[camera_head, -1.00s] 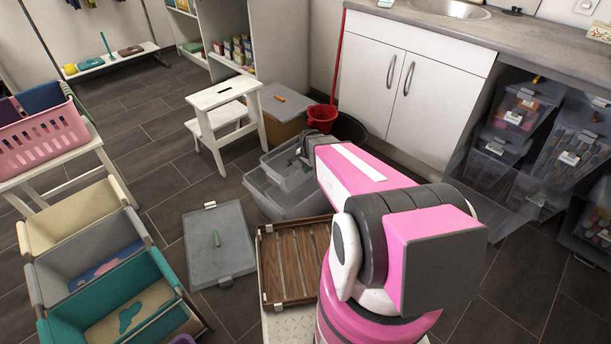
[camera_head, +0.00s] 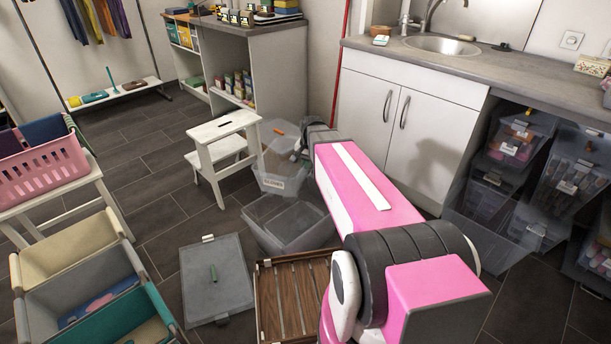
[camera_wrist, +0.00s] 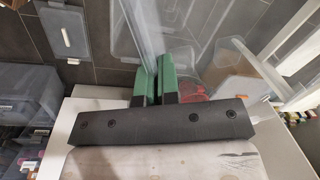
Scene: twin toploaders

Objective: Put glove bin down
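A clear, see-through bin with a white label (camera_head: 278,172) hangs in the head view, and I take it to be the glove bin. The label's words are too small to read. My gripper (camera_head: 303,148) is at the bin's upper right edge, partly hidden by my arm. In the wrist view, the green fingertips (camera_wrist: 157,78) close on a thin clear wall of the bin (camera_wrist: 208,28). The bin is up off the floor, above and behind another open clear bin (camera_head: 290,226). I cannot see any gloves clearly.
A grey lid (camera_head: 216,285) with a green marker and a wooden slatted crate (camera_head: 292,300) lie in front. A white step stool (camera_head: 225,150) stands left of the held bin. The white cabinet (camera_head: 410,110) is at right. Floor is free between stool and coloured bins.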

